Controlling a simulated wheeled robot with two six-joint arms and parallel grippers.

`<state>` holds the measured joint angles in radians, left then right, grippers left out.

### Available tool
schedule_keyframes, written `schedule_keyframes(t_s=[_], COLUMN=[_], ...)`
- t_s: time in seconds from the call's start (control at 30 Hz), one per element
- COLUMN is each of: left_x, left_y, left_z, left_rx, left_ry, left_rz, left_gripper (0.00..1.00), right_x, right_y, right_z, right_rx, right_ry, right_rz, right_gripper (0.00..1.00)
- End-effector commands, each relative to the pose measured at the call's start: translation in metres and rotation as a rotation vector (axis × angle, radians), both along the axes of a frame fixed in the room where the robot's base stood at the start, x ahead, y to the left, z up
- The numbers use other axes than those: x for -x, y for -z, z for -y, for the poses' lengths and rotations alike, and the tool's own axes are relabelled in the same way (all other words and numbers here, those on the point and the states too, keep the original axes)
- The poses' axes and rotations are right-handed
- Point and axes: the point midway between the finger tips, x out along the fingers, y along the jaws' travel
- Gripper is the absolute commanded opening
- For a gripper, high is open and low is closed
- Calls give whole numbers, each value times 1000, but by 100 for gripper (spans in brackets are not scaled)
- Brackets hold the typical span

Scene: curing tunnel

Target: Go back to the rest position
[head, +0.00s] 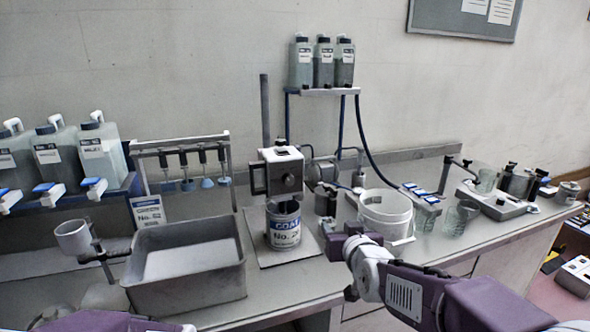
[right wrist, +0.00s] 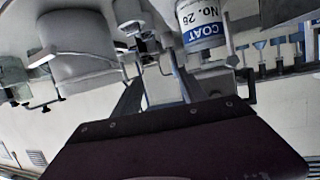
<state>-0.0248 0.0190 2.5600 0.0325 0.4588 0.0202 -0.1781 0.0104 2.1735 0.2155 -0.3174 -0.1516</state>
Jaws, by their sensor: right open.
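My right gripper (head: 336,241) reaches in from the lower right and hovers over the bench, just right of a labelled can. Its jaws (right wrist: 155,92) are open in the right wrist view, with nothing held between them. The can (head: 284,226) stands upright on a pale plate under a boxy mixer head; it also shows upside down in the wrist view (right wrist: 202,28), apart from the fingers. A purple part of my left arm shows at the bottom left edge; its gripper is out of view.
A white bucket (head: 385,212) stands close right of my right gripper. A grey basin (head: 187,268) lies left of the can. Glass jars (head: 460,217) and a small device (head: 497,201) sit farther right. Bottles stand on a raised shelf (head: 322,92) at the back.

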Motion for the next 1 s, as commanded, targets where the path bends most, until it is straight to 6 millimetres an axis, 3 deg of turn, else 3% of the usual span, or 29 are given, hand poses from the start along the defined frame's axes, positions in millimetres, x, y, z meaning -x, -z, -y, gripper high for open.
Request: schedule_keyframes(t_s=[0.03, 0.1, 0.2, 0.3, 0.5, 0.57, 0.6, 0.7, 0.9, 1.0], left_x=[0, 0, 0, 0, 0, 0, 1, 0, 0, 0], left_y=[0, 0, 0, 0, 0, -2, -34, -70, -125, -138], left_z=[0, 0, 0, 0, 0, 0, 0, 0, 0, 0], left_rx=[0, 0, 0, 0, 0, 0, 0, 0, 0, 0], left_ry=[0, 0, 0, 0, 0, 0, 0, 0, 0, 0], left_rz=[0, 0, 0, 0, 0, 0, -2, 1, 0, 0], left_gripper=[56, 56, 56, 56, 56, 56, 56, 56, 56, 56], right_x=[15, 45, 93, 143, 240, 269, 264, 263, 262, 262], right_y=[42, 95, 154, 196, 244, 247, 213, 178, 122, 109], right_z=[19, 36, 51, 58, 62, 63, 63, 63, 62, 62], right_rx=[18, 32, 42, 47, 62, 54, 55, 55, 55, 55], right_ry=[24, 41, 56, 63, 62, 83, 80, 80, 78, 78], right_rz=[-125, -302, -528, -726, -1075, -1190, -1172, -1168, -1166, -1166], right_gripper=[50, 50, 50, 50, 50, 50, 50, 50, 50, 50])
